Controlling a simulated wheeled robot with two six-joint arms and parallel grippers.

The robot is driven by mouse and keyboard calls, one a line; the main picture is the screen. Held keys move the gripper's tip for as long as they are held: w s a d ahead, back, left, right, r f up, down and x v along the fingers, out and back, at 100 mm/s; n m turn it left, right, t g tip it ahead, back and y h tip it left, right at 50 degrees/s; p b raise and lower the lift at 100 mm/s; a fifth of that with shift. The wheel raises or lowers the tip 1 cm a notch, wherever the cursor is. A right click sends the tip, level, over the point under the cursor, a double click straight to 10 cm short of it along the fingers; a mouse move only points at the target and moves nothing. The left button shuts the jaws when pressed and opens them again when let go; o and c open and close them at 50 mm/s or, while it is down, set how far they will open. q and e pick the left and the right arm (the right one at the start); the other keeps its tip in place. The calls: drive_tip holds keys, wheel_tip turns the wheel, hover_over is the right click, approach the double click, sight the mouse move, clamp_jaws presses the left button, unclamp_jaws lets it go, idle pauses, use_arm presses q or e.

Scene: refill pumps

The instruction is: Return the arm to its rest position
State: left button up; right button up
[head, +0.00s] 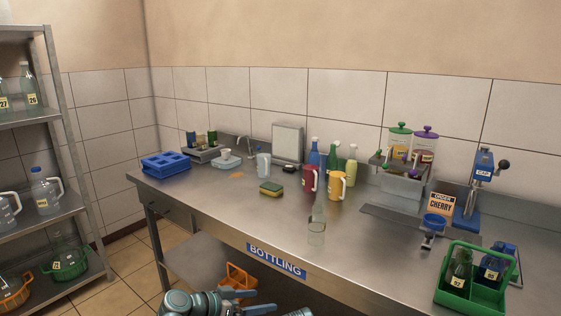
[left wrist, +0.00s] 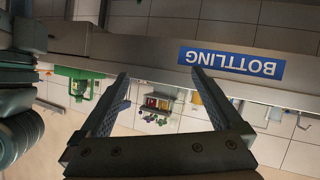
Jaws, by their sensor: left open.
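My left arm comes in at the bottom of the head view, low in front of the metal bench (head: 215,205). Its gripper (head: 262,311) is partly cut off by the lower edge of the picture. In the left wrist view, which is upside down, the two fingers of the left gripper (left wrist: 160,76) stand wide apart with nothing between them. The blue BOTTLING sign (head: 276,261) on the bench's front edge also shows in the wrist view (left wrist: 231,63), beyond the fingers. My right gripper does not show.
A clear bottle (head: 317,226) stands near the bench's front edge. A green crate (head: 458,298) with bottles is at the right. A blue rack (head: 166,164) is at the far left end. An orange crate (head: 238,279) sits below the bench. A metal shelf (head: 30,119) stands at left.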

use_arm(q)
drive_tip(key=s+a+f+n+g+y, duration=0.75)
drive_tip(key=s+a+f+y, duration=0.3)
drive_tip(key=f, duration=0.25)
drive_tip(key=s+d+m+y, duration=0.25)
drive_tip(key=s+d, duration=0.25)
drive_tip(key=d, duration=0.6)
wheel_tip(320, 180, up, 15)
drive_tip(key=p, duration=1.4)
drive_tip(key=shift+m+h+p, duration=0.3)
drive_tip(key=shift+h+p, duration=0.1)
drive_tip(key=shift+a, duration=0.1)
